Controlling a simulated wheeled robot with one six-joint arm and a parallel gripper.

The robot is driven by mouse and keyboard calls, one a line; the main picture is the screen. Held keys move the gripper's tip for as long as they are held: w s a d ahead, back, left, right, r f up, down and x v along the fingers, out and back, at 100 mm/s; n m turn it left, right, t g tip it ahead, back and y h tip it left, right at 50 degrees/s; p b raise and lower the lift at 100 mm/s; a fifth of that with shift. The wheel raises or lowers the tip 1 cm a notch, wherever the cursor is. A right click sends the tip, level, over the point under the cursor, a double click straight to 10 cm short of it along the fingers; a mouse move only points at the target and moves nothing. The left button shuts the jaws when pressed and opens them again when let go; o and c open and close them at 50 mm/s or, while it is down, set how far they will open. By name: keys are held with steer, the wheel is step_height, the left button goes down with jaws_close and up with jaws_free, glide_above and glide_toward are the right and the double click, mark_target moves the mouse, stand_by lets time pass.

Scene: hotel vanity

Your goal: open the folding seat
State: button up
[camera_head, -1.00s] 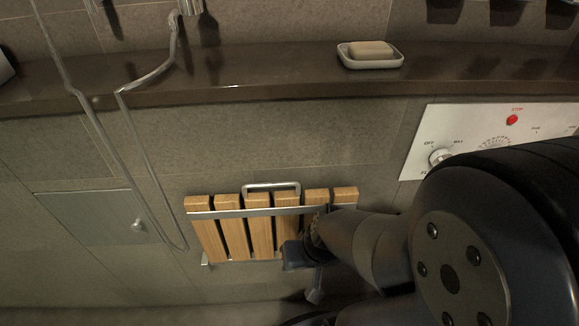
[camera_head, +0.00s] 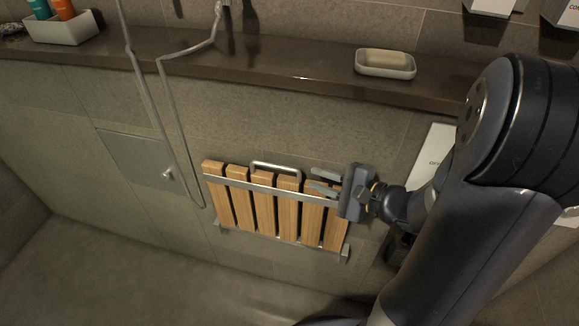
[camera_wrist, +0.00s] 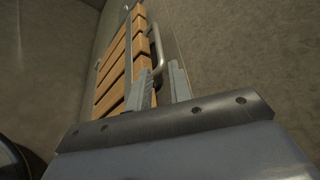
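The folding seat (camera_head: 262,205) is a panel of several wooden slats with a metal cross bar, folded up against the tiled wall. A metal loop handle (camera_head: 276,166) stands along its top edge. My gripper (camera_head: 315,180) is at the seat's upper right, its two fingers apart and pointing left toward the handle. In the wrist view, the slats (camera_wrist: 117,68) lie left of the fingers of my gripper (camera_wrist: 162,78). There the handle (camera_wrist: 158,47) runs up to the gap between the fingertips. Nothing is visibly gripped, and I cannot tell whether a finger touches the seat.
A stone ledge (camera_head: 300,77) runs above the seat and carries a soap dish (camera_head: 386,70) and a white tray (camera_head: 62,30) with bottles. A shower hose (camera_head: 147,90) hangs to the seat's left, by a small wall door (camera_head: 140,160). The floor (camera_head: 130,270) below is clear.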

mark_target(282, 167)
steer(key=x, duration=1)
steer(key=shift+c, duration=0.2)
jaws_close()
